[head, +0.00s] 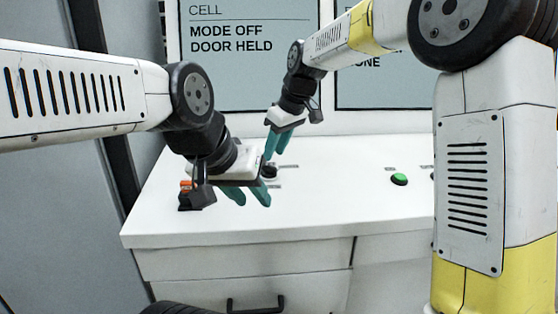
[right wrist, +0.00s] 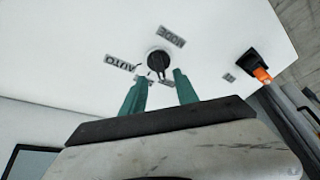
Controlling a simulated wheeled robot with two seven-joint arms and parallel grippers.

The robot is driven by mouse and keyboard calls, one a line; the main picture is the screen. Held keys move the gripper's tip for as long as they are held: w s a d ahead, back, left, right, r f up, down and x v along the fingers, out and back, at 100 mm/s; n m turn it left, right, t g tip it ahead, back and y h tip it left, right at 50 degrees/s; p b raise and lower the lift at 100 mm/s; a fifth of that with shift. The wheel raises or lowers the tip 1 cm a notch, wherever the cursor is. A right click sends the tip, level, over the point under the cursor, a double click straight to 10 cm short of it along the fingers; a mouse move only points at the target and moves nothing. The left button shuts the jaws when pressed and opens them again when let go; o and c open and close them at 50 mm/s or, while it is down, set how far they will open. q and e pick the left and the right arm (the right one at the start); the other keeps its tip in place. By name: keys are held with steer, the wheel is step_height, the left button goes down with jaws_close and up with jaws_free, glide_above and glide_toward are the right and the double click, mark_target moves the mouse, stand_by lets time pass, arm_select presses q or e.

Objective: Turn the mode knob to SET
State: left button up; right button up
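The mode knob (right wrist: 159,63) is small, round and black, on the white panel in the right wrist view. A MODE label (right wrist: 172,37) and an AUTO label (right wrist: 123,64) lie beside it; no SET label is readable. In the head view the knob (head: 269,172) is partly hidden by the grippers. My right gripper (right wrist: 158,79) is open, its teal fingers apart with tips just short of the knob and nothing between them. It also shows in the head view (head: 276,146). My left gripper (head: 249,197) is open and empty, in front of the knob.
A black switch with an orange part (head: 188,196) stands at the panel's left. A green button (head: 399,179) sits to the right. A screen (head: 248,55) behind reads MODE OFF, DOOR HELD. The panel's middle is clear. A drawer handle (head: 255,305) is below.

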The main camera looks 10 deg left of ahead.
mark_target(269, 165)
steer(key=x, duration=0.5)
steer(key=shift+c, duration=0.3)
jaws_close()
